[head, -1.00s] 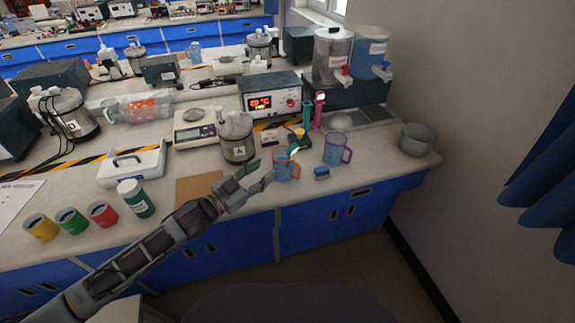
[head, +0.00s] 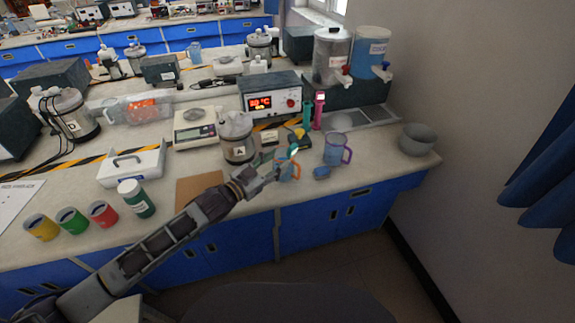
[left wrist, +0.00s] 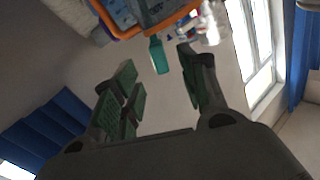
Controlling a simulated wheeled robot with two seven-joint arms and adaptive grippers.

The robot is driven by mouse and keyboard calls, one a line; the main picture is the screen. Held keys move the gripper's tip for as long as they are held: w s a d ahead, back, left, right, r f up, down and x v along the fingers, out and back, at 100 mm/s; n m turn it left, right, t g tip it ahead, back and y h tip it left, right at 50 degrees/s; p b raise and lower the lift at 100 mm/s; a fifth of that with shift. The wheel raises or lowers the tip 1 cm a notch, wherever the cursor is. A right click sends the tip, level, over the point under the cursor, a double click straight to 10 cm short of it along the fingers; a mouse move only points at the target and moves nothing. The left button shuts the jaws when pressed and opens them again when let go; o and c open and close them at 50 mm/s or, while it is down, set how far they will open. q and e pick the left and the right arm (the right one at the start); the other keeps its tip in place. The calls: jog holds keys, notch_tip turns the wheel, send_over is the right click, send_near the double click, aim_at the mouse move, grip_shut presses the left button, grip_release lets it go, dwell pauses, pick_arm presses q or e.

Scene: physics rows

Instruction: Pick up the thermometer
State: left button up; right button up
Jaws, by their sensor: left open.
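A slim stick with a teal end (head: 294,149), which looks like the thermometer, leans out of a blue mug with an orange rim and handle (head: 292,172). The mug stands near the bench's front edge. In the left wrist view the teal end (left wrist: 159,55) shows ahead of my fingers, close to the orange rim (left wrist: 125,31). The rest of the stick is hard to make out. My left gripper (head: 279,170) is open and empty, at the mug's left front side and partly covering it. Its two green-padded fingers are spread in the left wrist view. My right gripper is not in view.
Canister A (head: 238,140) stands behind my gripper. A pink upright device (head: 318,108) is further back. A brown board (head: 200,190) lies left.

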aim_at(289, 153)
pick_arm(q)
jog(key=shift+x, duration=1.25)
jog(key=shift+w+d, duration=0.1)
jog(key=shift+x, duration=2.5)
jog(key=shift+c, duration=0.3)
grip_shut()
